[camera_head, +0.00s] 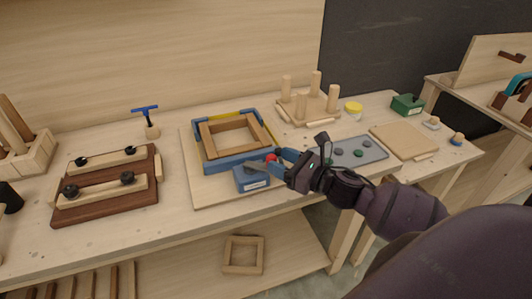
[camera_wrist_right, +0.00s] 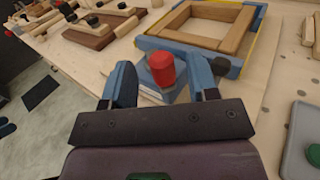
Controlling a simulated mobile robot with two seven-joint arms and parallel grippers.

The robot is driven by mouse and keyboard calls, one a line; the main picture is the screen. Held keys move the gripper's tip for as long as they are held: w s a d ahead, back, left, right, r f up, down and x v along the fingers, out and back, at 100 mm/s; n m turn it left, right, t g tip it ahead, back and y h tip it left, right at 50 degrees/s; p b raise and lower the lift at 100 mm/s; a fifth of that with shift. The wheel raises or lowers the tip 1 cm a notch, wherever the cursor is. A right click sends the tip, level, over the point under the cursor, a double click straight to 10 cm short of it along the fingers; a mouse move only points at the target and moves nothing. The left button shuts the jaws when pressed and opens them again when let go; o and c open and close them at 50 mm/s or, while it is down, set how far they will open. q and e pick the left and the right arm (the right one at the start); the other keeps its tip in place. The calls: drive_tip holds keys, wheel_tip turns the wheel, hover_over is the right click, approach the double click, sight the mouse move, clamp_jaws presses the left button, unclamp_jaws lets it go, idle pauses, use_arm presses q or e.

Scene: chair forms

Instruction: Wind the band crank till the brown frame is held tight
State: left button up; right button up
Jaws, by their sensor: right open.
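The brown frame (camera_head: 237,138) lies flat on a light board on the bench, inside a blue band clamp (camera_head: 203,153) with a yellow strip along its far side. In the right wrist view the brown frame (camera_wrist_right: 217,22) shows at the top, with a visible gap to the band in places. A blue crank box (camera_head: 251,178) sits at the near edge of the clamp, with a red knob (camera_wrist_right: 161,69) on top. My right gripper (camera_wrist_right: 163,85) is open, its two blue fingers on either side of the red knob. I cannot tell if they touch it. My left gripper is not in view.
A dark wooden jig with black knobs (camera_head: 108,185) stands left, and a blue T-handle tool (camera_head: 146,118) behind it. A pegged block (camera_head: 308,105), yellow-lidded pot (camera_head: 353,109), grey tray (camera_head: 358,151) and green box (camera_head: 407,104) are right. A spare frame (camera_head: 243,255) lies on the lower shelf.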

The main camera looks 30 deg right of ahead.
drive_tip(key=shift+x, duration=2.55)
drive_tip(key=shift+c, duration=0.5)
clamp_jaws()
